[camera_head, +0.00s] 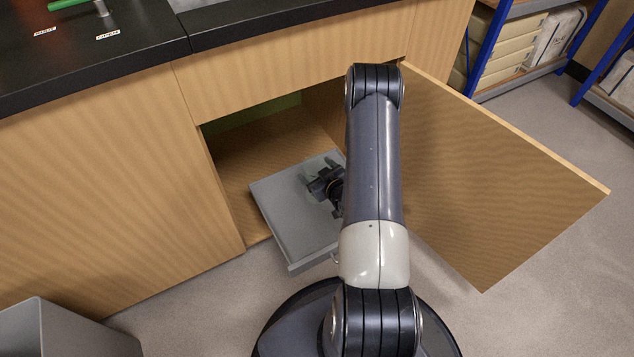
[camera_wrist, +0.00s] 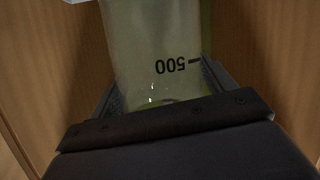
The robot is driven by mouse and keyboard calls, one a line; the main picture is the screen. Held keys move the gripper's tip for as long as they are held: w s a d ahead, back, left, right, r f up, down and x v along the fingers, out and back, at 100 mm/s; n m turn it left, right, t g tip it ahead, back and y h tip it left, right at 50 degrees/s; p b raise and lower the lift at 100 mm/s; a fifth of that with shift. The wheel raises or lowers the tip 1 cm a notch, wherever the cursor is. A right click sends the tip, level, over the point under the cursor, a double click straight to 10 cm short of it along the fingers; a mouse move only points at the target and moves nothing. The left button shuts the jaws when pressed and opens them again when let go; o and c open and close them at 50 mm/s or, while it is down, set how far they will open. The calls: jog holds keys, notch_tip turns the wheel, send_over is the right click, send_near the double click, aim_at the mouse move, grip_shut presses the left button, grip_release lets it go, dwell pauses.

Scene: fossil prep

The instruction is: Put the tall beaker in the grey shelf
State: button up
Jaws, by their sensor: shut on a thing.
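My gripper (camera_head: 328,184) is inside the open cabinet, low over the grey shelf (camera_head: 283,215), which is pulled partly out of the cabinet. In the wrist view my gripper (camera_wrist: 160,95) is shut on a clear glass beaker (camera_wrist: 152,45) with an upside-down "500" marking. In the head view the beaker (camera_head: 318,165) shows only as a small pale glassy shape beyond the jaws. I cannot tell whether its base touches the shelf. My arm hides the shelf's right side.
The wooden cabinet door (camera_head: 490,165) stands open to the right of my arm. The black countertop (camera_head: 100,50) runs above the opening. A grey bin (camera_head: 60,335) stands at the lower left. The left part of the shelf is bare.

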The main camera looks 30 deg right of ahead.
jog(key=shift+f+b, duration=0.55)
jog(key=shift+f, duration=1.3)
jog(key=shift+f, duration=0.2)
jog(key=o, duration=2)
jog(key=shift+r, duration=0.1)
jog(key=shift+r, duration=0.15)
jog(key=p+v, duration=0.2)
jog(key=v, duration=1)
